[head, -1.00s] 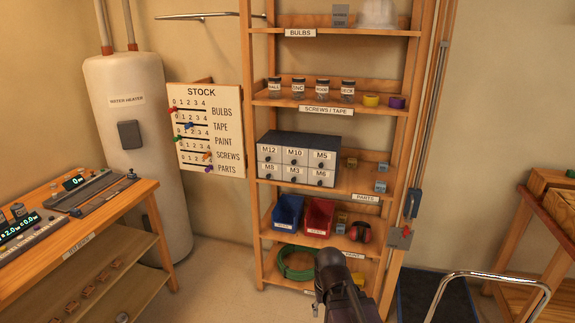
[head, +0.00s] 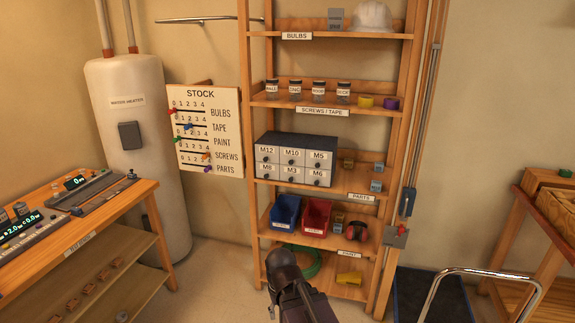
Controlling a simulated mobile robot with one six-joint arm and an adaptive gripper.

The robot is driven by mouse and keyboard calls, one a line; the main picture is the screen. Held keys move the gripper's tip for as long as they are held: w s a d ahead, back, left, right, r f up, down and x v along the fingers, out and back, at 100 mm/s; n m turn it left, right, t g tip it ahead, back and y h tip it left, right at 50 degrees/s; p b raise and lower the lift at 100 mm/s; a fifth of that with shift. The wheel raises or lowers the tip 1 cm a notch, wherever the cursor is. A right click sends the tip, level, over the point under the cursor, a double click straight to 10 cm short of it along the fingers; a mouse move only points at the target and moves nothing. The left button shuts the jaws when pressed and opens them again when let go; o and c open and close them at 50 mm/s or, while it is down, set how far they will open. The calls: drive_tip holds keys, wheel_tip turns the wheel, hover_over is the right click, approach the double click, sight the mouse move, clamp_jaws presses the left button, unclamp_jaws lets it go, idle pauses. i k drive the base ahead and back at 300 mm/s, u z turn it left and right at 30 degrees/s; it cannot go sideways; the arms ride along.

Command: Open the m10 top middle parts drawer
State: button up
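The M10 drawer (head: 292,156) is the top middle one in a grey parts cabinet (head: 300,138) on the shelf labelled PARTS. It has a white front with a dark knob and looks closed, flush with the drawers M12 (head: 267,154) and M5 (head: 319,160) beside it. M8, M3 and M6 form the row below. My arm shows at the bottom centre, in front of the lowest shelf and below the cabinet. My gripper's fingers cannot be made out.
Jars (head: 317,90) and tape rolls stand above. A workbench (head: 100,215) is at left. A metal rail (head: 485,273) stands at lower right. Floor between bench and shelf is clear.

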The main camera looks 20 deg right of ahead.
sight(289, 156)
drive_tip(key=z, duration=0.05)
drive_tip(key=i, duration=0.95)
drive_tip(key=u, duration=0.05)
